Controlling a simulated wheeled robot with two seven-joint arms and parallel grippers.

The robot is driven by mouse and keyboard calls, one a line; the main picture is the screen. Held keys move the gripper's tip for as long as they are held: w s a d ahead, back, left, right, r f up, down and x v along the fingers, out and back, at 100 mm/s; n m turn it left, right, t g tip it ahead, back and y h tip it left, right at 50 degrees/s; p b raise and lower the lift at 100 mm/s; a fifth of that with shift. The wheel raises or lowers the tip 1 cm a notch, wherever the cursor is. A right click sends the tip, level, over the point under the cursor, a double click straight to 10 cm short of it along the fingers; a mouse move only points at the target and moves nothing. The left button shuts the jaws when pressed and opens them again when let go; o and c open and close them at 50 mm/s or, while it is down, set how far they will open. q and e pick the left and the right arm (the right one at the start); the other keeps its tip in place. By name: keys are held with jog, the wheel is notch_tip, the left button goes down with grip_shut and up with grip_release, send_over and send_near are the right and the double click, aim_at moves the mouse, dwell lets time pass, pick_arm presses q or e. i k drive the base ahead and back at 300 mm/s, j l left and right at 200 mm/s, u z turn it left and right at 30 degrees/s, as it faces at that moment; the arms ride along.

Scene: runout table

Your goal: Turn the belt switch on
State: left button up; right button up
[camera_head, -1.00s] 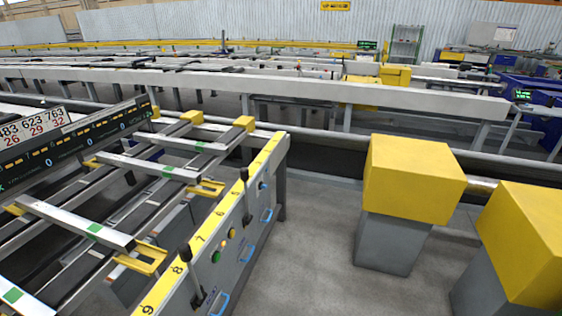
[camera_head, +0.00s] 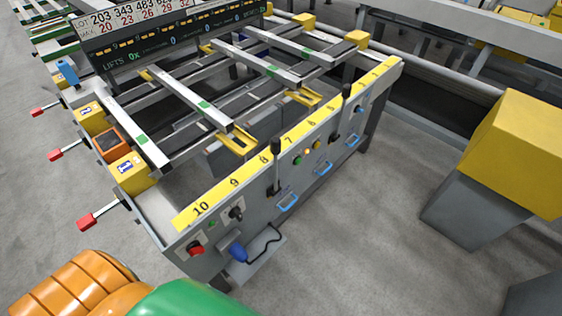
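A grey control panel (camera_head: 262,200) with a yellow numbered strip (camera_head: 290,142) runs along the near side of the runout table. Near its "10" end is a small black rotary switch (camera_head: 236,213), with a small green spot (camera_head: 212,223) to its left and a red round button (camera_head: 195,248) below. Further along are two black-knobbed levers (camera_head: 275,150) (camera_head: 346,92) and green and yellow buttons (camera_head: 297,160). No label tells me which is the belt switch, and its position is too small to read. Neither of my grippers is in view.
A blue plug-like item (camera_head: 238,252) with a black cable sits on a small shelf below the panel. Blue handles (camera_head: 288,202) stick out from its front. Red-tipped rods (camera_head: 88,218) project at the left. A yellow-topped block (camera_head: 515,150) stands right; grey floor between is open.

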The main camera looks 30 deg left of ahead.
aim_at(194, 248)
jog(key=k+j+u, duration=0.1)
jog(key=u, duration=0.35)
jog(key=j+u, duration=0.15)
jog(key=u, duration=0.35)
jog(key=j+u, duration=0.2)
jog(key=u, duration=0.25)
jog(key=k, duration=0.05)
